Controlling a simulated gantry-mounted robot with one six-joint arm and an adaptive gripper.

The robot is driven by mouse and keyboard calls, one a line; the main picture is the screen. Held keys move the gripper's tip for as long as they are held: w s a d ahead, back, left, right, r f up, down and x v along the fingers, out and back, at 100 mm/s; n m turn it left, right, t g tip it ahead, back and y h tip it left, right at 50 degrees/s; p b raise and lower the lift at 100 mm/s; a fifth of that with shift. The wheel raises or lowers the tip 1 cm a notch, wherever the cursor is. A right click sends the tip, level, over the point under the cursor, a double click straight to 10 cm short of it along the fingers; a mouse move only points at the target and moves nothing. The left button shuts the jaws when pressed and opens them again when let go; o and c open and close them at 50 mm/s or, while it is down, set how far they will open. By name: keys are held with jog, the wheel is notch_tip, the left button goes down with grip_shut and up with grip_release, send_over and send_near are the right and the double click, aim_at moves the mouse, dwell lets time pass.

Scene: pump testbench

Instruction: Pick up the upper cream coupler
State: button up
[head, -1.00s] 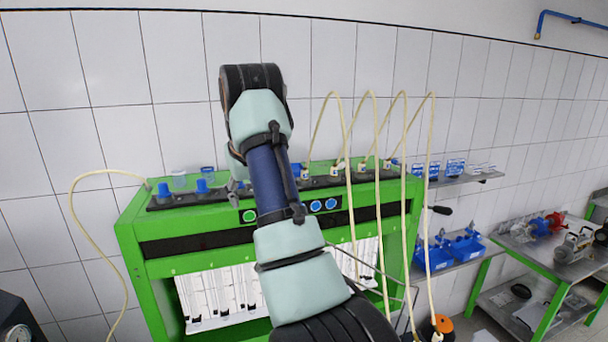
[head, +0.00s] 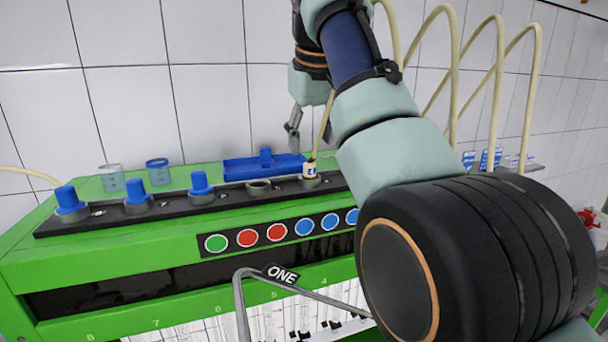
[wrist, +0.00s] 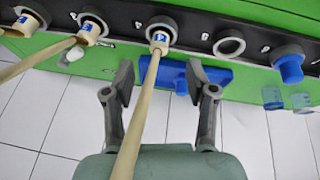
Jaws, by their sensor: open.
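Three cream couplers on cream hoses sit in dark sockets along the bench top in the wrist view: one in the middle (wrist: 161,38), one to its left (wrist: 90,30) and one at the far left (wrist: 26,22). I cannot tell which is the upper one. The middle one lies in line between my fingers, just ahead of the tips. One cream coupler (head: 310,169) shows in the head view, standing upright in its socket. My gripper (wrist: 160,78) is open and empty, with a hose passing between its fingers. In the head view my gripper (head: 294,128) is above and behind the socket row.
A blue tray (head: 235,170) lies behind the row. An empty socket (head: 258,188) and several blue plugs, such as this plug (head: 200,183), are to the left. Two clear blue-rimmed cups, one here (head: 158,172), stand behind. Arched hoses (head: 497,80) rise to the right.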

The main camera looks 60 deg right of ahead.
aim_at(310, 161)
jog(key=b+x, duration=0.1)
jog(key=x, duration=0.5)
jog(key=shift+d, duration=0.1)
grip_shut()
